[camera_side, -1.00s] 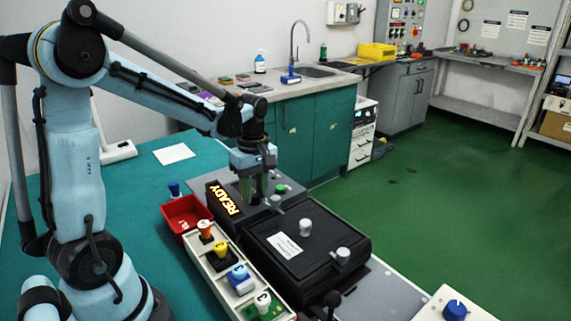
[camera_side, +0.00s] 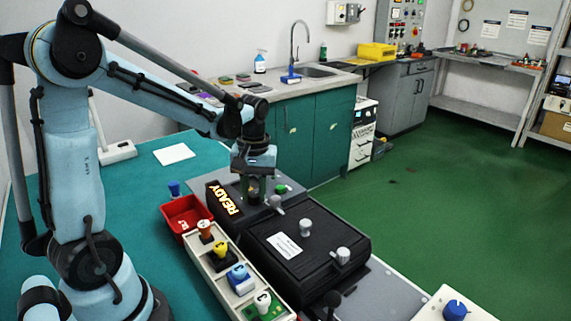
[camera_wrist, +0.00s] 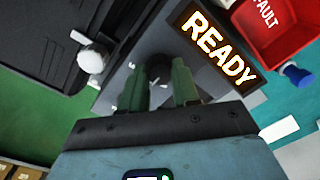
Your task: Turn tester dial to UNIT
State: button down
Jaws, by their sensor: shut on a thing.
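My gripper (camera_side: 254,187) points down over the tester panel beside the lit READY display (camera_side: 224,199). In the wrist view its two green fingers (camera_wrist: 160,86) are shut on a dark round dial (camera_wrist: 158,95), which they partly hide. White marks surround the dial on the grey panel (camera_wrist: 150,58). I cannot read the labels or tell which mark the dial points to. The READY display also shows in the wrist view (camera_wrist: 219,47).
A green button (camera_side: 281,189) and a grey knob (camera_side: 277,203) are close by the gripper. The black lidded case (camera_side: 270,245) stands in front. A red bin (camera_side: 177,215) and a tray (camera_side: 219,269) with several numbered units lie at the left.

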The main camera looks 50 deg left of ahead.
aim_at(256, 196)
jog(key=m, duration=0.4)
jog(key=shift+m, duration=2)
jog(key=c, duration=0.8)
grip_release()
jog(key=r, duration=1.2)
jog(key=shift+d, duration=0.3)
